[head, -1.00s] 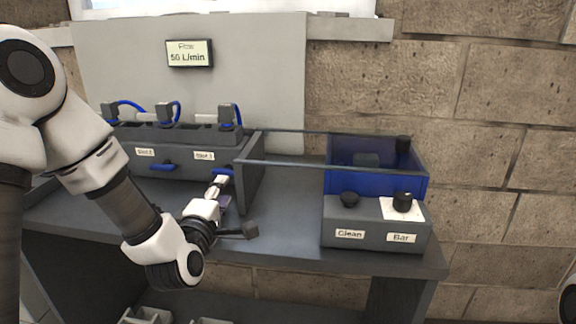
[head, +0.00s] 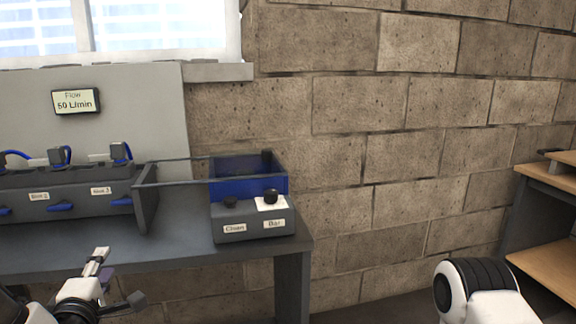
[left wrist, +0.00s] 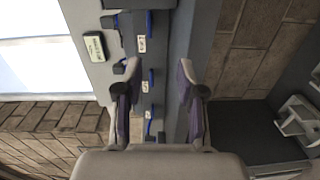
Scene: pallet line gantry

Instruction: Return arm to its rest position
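My left gripper (head: 98,262) is at the lower left of the head view, in front of the grey bench. In the left wrist view its two purple-padded fingers (left wrist: 157,95) stand well apart. Nothing is held between them; the labelled slot unit (left wrist: 143,75) shows beyond the gap. Most of my left arm is outside the head view. A white and black link of my right arm (head: 475,290) shows at the lower right, but its gripper is out of view.
The grey bench (head: 190,250) carries a slot unit (head: 75,195) with blue handles, a blue bin (head: 235,187) and a "Clean"/"Bar" control box (head: 252,227). A flow display (head: 76,101) hangs behind. Wooden shelves (head: 548,250) stand at right. Bare wall lies between.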

